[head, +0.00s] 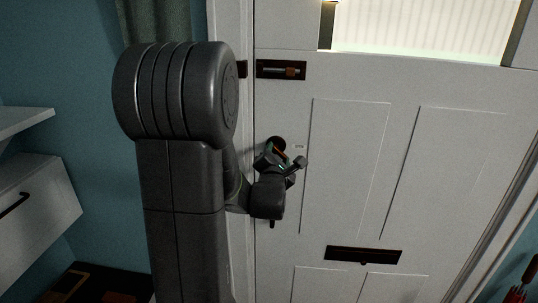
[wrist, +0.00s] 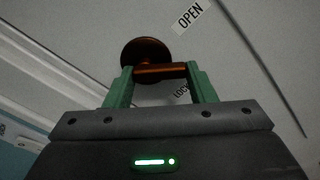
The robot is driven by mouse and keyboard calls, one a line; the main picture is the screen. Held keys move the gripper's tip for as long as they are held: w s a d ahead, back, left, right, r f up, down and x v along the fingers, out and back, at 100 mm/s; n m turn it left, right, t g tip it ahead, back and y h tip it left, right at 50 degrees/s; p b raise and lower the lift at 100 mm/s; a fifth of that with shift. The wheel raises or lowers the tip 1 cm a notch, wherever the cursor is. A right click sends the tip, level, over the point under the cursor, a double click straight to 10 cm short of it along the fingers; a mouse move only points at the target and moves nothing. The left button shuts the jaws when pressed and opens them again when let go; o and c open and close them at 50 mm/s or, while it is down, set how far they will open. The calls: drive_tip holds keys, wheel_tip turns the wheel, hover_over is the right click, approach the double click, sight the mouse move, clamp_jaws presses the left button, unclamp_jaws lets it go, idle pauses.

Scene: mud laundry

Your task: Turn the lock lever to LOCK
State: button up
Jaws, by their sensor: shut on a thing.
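The lock lever is a copper-brown bar (wrist: 160,70) with a round rose (wrist: 146,51), on the white door. In the wrist view the lever points right from the rose, between an OPEN label (wrist: 190,13) above right and a partly hidden LOCK label (wrist: 181,91) below. My gripper (wrist: 162,86) has its green fingers on either side of the lever and is shut on it. In the head view my gripper (head: 281,157) is at the dark lock rose (head: 276,144) near the door's left edge; the lever itself is mostly hidden there.
A sliding bolt (head: 281,70) sits above the lock on the door (head: 345,150). A dark mail slot (head: 363,255) is lower right. A lit window with a blind (head: 425,30) is at the top. A white drawer unit (head: 35,205) stands at the left.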

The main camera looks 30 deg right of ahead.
drive_tip(key=shift+w+r+b, duration=0.1)
drive_tip(key=shift+r+b, duration=0.05)
drive_tip(key=shift+b, duration=0.3)
drive_tip(key=m+b, duration=0.2)
drive_tip(key=m, duration=0.1)
drive_tip(key=m+b, duration=0.3)
drive_tip(key=a+m+b, duration=0.1)
drive_tip(key=m+b, duration=0.2)
drive_tip(key=shift+w+r, duration=0.15)
drive_tip(key=shift+w, duration=0.1)
drive_tip(key=shift+m, duration=0.3)
drive_tip(key=o, duration=0.9)
drive_tip(key=shift+a, duration=0.1)
drive_tip(key=shift+o, duration=0.4)
drive_tip(key=shift+s, duration=0.1)
drive_tip(key=shift+s, duration=0.15)
